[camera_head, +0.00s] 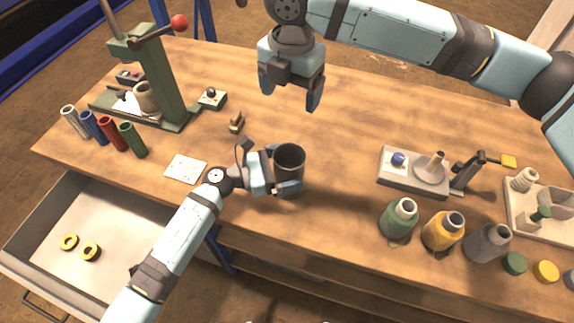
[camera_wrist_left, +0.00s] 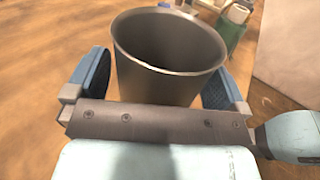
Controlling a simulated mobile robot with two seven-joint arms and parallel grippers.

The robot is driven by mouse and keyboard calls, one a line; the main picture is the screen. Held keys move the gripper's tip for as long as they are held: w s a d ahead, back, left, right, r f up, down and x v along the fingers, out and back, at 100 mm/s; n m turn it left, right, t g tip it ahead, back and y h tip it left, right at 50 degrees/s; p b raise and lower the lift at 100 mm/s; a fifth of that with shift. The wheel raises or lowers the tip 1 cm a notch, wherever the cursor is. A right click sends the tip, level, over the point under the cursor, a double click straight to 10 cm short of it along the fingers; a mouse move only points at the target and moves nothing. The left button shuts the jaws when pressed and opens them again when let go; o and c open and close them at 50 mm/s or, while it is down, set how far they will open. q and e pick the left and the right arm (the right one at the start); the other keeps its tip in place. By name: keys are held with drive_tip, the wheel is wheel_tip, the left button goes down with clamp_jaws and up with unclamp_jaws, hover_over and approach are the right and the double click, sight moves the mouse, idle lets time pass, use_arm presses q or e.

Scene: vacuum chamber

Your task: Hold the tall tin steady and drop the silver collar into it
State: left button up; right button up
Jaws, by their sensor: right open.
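The tall tin (camera_head: 290,158), a dark grey open-topped cylinder, stands upright on the wooden table. My left gripper (camera_head: 272,176) has one finger on each side of it, just below the rim, and appears shut on it. In the left wrist view the tin (camera_wrist_left: 165,85) fills the space between the blue finger pads; only the upper part of its inside shows and its bottom is hidden. My right gripper (camera_head: 289,98) is open and empty, above the table behind the tin. I cannot make out a silver collar in either view.
A green press (camera_head: 160,80) and several coloured tubes (camera_head: 110,134) stand at left, near a white card (camera_head: 186,169). An open drawer (camera_head: 40,225) holds two yellow rings. A fixture plate (camera_head: 408,178) and several bottles (camera_head: 443,231) stand at right.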

use_arm(q)
drive_tip(key=v, duration=1.2)
drive_tip(key=shift+a, duration=0.1)
